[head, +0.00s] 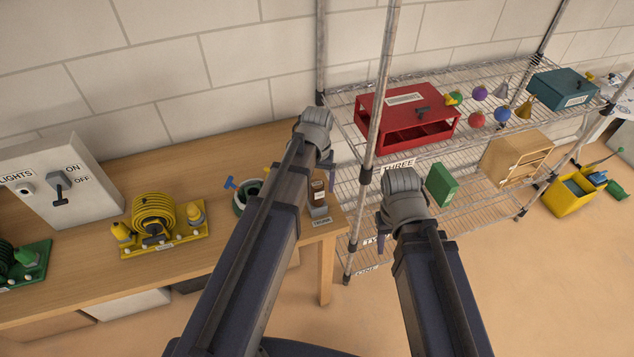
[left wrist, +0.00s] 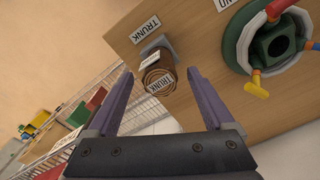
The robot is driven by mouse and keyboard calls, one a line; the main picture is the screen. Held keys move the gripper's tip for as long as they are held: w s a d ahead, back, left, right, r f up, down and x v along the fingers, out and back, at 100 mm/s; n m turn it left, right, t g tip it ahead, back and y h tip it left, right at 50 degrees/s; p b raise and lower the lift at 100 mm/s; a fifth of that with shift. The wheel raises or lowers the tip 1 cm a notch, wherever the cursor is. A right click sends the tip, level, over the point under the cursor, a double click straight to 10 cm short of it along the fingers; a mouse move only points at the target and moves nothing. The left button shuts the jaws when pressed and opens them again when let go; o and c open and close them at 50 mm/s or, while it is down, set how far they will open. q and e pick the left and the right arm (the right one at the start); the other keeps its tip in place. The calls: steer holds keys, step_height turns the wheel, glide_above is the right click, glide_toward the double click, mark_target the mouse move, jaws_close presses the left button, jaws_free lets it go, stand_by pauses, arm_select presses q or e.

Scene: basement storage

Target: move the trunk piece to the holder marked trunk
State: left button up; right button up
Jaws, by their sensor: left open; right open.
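The trunk piece (left wrist: 160,88) is a brown round piece with ringed end and a TRUNK label. It stands at the grey holder (left wrist: 158,46), whose TRUNK label (left wrist: 146,29) is on the table's corner; whether it is fully seated I cannot tell. In the head view the trunk piece (head: 318,187) shows above the grey holder (head: 319,211). My left gripper (left wrist: 159,73) is open, its fingers apart on either side of the piece in the picture, with no visible grip. In the head view my left gripper (head: 327,160) is mostly hidden by its arm. My right gripper (head: 381,223) is open, away from the piece, near the shelf.
A green-and-white ring fixture (left wrist: 268,38) with coloured handles stands beside the holder. A yellow hose stand (head: 160,236) and a light switch box (head: 50,185) are further left on the table. A wire shelf (head: 480,86) with a red box (head: 408,110) stands to the right.

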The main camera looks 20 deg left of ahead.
arm_select(q)
step_height(320, 180, up, 7)
steer(key=p, duration=0.6)
stand_by(0.5)
steer(key=s+d+m+y, duration=0.1)
steer(key=s+d+m, duration=0.3)
steer(key=s+d, duration=0.6)
steer(key=s, duration=0.4)
steer(key=shift+s+d+m, duration=0.15)
steer(key=shift+d+m, duration=0.1)
steer(key=shift+m, duration=0.05)
stand_by(0.9)
